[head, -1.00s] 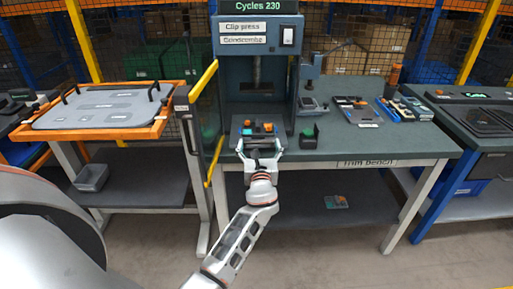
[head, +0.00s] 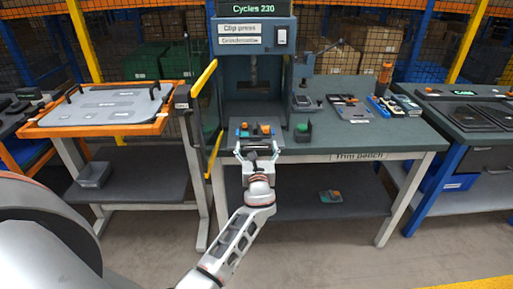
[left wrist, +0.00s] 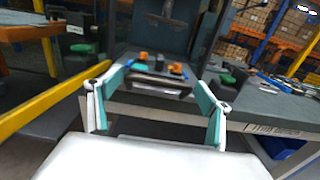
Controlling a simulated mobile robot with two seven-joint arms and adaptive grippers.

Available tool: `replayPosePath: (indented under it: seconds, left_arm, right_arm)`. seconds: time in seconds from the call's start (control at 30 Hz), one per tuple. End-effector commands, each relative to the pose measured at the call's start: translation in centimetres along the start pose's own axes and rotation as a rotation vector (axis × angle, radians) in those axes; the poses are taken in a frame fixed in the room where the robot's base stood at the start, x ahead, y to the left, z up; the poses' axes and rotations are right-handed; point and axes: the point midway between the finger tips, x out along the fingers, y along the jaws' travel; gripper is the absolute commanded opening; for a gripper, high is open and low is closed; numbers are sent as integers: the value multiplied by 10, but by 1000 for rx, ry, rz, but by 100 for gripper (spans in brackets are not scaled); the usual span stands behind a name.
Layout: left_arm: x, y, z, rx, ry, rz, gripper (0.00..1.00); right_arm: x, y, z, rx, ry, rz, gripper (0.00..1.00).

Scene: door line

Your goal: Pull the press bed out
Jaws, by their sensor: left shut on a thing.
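The press bed (head: 262,145) is a dark flat tray at the mouth of the blue-grey clip press (head: 252,38), close to the bench's front edge. Small orange, green and blue pieces sit on it. It also shows in the left wrist view (left wrist: 158,86), between my fingers. My left gripper (head: 258,156) is at the bed's front edge and shut on it, one finger toward each side. In the left wrist view (left wrist: 155,92) the teal-lined fingers stand wide apart; the exact contact is hard to see. My right gripper is not in view.
A yellow-edged guard (head: 205,80) stands left of the press. A small dark holder with a green piece (head: 302,132) sits close right of the bed. The trim bench (head: 375,140) has free top further right. An orange-framed table (head: 100,128) stands left.

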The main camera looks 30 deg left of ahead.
Motion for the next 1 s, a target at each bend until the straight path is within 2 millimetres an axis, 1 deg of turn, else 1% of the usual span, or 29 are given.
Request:
replayPosePath:
  seconds: [0.07, 0.1, 0.13, 0.47, 0.57, 0.67, 0.73, 1.0]
  left_arm:
    - [0, 0, -1, -2, 1, 0, 40]
    - [0, 0, -1, -2, 1, 0, 87]
    - [0, 0, -1, -2, 1, 0, 94]
    - [0, 0, 0, -1, 0, 0, 95]
    - [-4, 0, -1, 0, 1, 0, 95]
    - [-14, 0, -1, 0, 1, -1, 95]
    - [-26, 0, -1, -1, 1, -1, 95]
    - [-81, 0, -1, -1, 2, 0, 95]
  right_arm:
    - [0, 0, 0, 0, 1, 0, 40]
    - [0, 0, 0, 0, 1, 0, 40]
    - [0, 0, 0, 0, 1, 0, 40]
    - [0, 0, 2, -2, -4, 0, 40]
    - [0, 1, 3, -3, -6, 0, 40]
    - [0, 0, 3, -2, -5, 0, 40]
    - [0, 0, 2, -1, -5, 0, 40]
    - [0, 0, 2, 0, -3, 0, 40]
